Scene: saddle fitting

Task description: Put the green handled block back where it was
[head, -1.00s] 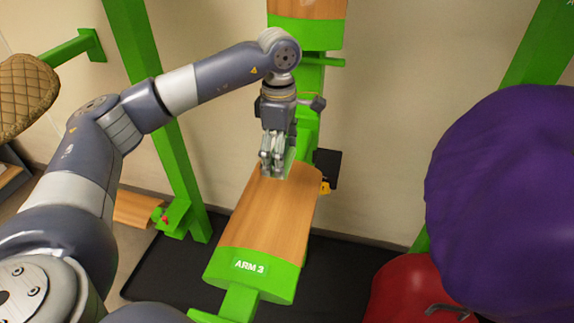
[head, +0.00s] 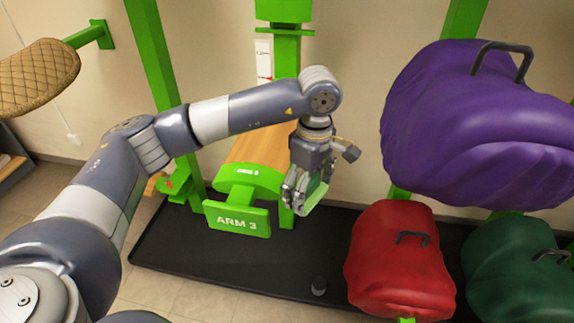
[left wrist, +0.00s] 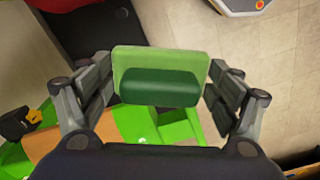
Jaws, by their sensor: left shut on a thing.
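The green handled block (left wrist: 160,62) sits between the two fingers of my left gripper in the left wrist view. It is light green with a darker green raised part (left wrist: 160,87) facing the camera. In the head view the block (head: 314,197) shows partly behind the fingers. My left gripper (head: 299,195) points down and is shut on the block. It holds it in the air, in the picture just right of the wooden-topped arm labelled ARM 3 (head: 237,219). My right gripper is not in view.
A black mat (head: 215,262) lies below, with a small dark cylinder (head: 318,286) on it. Purple (head: 480,130), red (head: 402,255) and dark green (head: 520,280) covered shapes with handles stand at right. Green posts (head: 150,60) rise behind; a quilted tan pad (head: 40,62) is at far left.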

